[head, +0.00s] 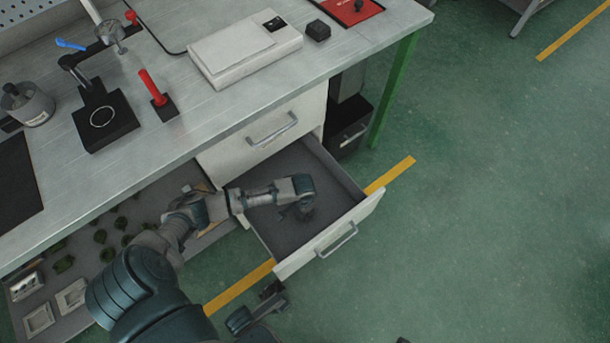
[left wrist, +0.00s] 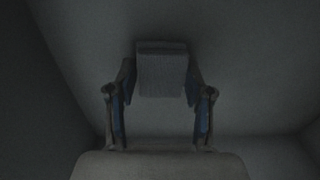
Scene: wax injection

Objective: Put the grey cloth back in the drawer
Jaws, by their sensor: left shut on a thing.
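The drawer (head: 272,228) under the bench is pulled out, with a dark grey inside and a white front. My left arm reaches over its left side. My left gripper (head: 301,212) points down inside the drawer; in the head view it is dark and its fingers are hard to make out. In the left wrist view the grey cloth (left wrist: 162,68) is a small folded block between the two fingers of my left gripper (left wrist: 160,88), which is shut on it. The drawer's floor and walls surround it there. My right gripper (head: 255,304) is low at the bottom edge, fingers apart, empty.
A closed drawer (head: 245,143) sits just above the open one. The benchtop (head: 215,110) holds a white box (head: 243,48), a red-handled tool (head: 153,90) and a black stand (head: 104,118). A lower shelf (head: 85,311) holds small green pieces. Green floor at right is clear.

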